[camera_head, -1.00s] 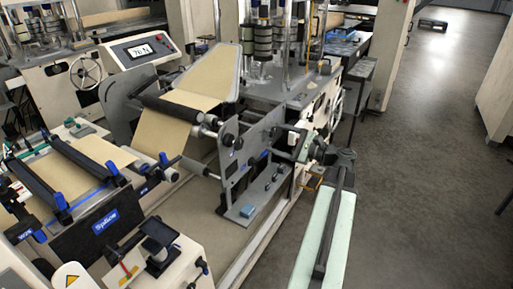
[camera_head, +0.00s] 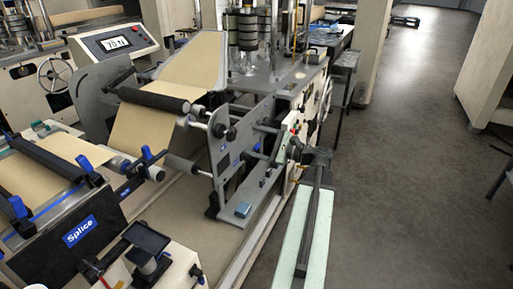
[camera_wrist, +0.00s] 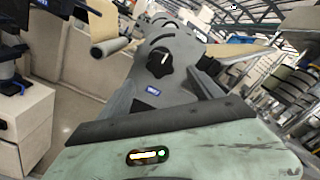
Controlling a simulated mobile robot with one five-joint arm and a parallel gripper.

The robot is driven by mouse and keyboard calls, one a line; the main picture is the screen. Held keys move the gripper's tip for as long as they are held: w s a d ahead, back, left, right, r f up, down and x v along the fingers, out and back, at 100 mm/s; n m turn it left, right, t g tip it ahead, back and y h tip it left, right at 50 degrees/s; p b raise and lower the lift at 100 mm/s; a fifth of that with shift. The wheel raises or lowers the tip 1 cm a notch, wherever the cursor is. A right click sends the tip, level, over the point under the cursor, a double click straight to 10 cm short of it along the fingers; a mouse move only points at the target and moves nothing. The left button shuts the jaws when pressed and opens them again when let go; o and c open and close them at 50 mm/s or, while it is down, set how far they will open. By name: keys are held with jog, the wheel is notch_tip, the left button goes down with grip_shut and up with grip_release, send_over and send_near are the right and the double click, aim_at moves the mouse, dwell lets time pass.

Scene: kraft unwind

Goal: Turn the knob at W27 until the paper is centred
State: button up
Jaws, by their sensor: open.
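A black round knob (camera_head: 231,134) sits on the grey side plate (camera_head: 236,165) of the unwind stand. In the wrist view the knob (camera_wrist: 160,63) has a white mark and a small blue label (camera_wrist: 153,90) below it, too small to read. Brown paper (camera_head: 138,130) runs over the rollers. Whether it is centred cannot be told. My gripper (camera_head: 296,149) is open at the end of my arm, to the right of the plate and apart from the knob.
A panel (camera_head: 115,42) reads 70 N. The splice table (camera_head: 85,232) and a dark screen on a post (camera_head: 147,240) stand at the lower left. The grey machine frame (camera_head: 285,85) rises behind. Open floor (camera_head: 400,180) lies to the right.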

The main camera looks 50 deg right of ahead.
aim_at(234, 135)
jog(key=shift+x, duration=4.95)
jog(key=c, duration=1.4)
jog(key=m, duration=1.3)
jog(key=shift+m, duration=0.3)
jog(key=m, duration=0.3)
jog(key=o, duration=1.4)
